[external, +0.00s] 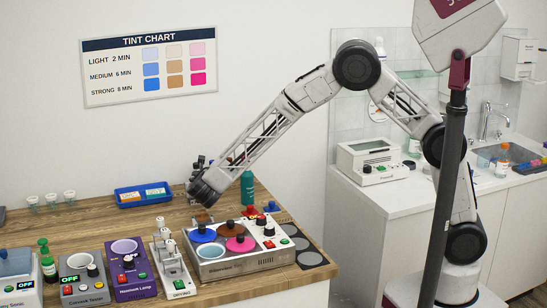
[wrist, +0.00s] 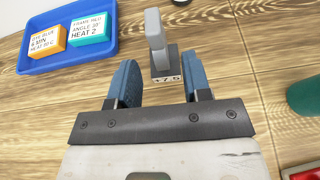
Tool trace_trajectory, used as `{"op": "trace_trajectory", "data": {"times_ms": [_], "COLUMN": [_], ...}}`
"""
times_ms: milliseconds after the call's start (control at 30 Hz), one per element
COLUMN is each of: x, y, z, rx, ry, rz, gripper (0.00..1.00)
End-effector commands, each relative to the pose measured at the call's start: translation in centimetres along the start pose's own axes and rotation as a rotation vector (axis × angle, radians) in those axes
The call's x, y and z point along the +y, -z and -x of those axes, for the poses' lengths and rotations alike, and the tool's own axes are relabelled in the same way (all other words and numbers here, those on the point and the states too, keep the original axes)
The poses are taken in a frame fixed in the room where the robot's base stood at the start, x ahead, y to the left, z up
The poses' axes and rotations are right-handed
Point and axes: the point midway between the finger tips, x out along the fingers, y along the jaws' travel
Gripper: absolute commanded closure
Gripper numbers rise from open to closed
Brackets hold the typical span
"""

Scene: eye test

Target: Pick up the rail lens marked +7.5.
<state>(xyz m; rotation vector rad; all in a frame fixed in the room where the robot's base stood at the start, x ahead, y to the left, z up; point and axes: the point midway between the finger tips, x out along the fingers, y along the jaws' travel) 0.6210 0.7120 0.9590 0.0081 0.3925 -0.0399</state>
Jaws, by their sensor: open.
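The rail lens marked +7.5 (wrist: 157,45) is a grey upright piece on a small base with a printed label. It stands on the wooden counter in the wrist view, just beyond my fingertips and roughly centred between them. My gripper (wrist: 160,78) has two blue fingers, spread apart with nothing held between them. In the external view my arm's end hangs over the back of the counter, behind the tinting machine. There I cannot make out the lens or the fingers clearly.
A blue tray (wrist: 68,68) with an orange and a turquoise box lies left of the lens. A teal bottle (external: 247,188) stands at the right. The tinting machine (external: 240,262) with coloured discs is in front. Several devices line the counter's front. Bare wood surrounds the lens.

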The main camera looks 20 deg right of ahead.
Motion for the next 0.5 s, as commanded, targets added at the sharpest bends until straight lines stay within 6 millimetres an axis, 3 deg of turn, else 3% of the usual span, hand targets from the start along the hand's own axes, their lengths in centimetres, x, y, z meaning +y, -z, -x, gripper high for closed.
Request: {"op": "trace_trajectory", "data": {"times_ms": [233, 500], "x": [0.0, -0.1], "y": [0.0, 0.0], "z": [-0.8, -3.7], "rx": [0.0, 0.001], "ry": [0.0, 0.002], "rz": [0.001, 0.0], "gripper": [0.55, 0.55]}}
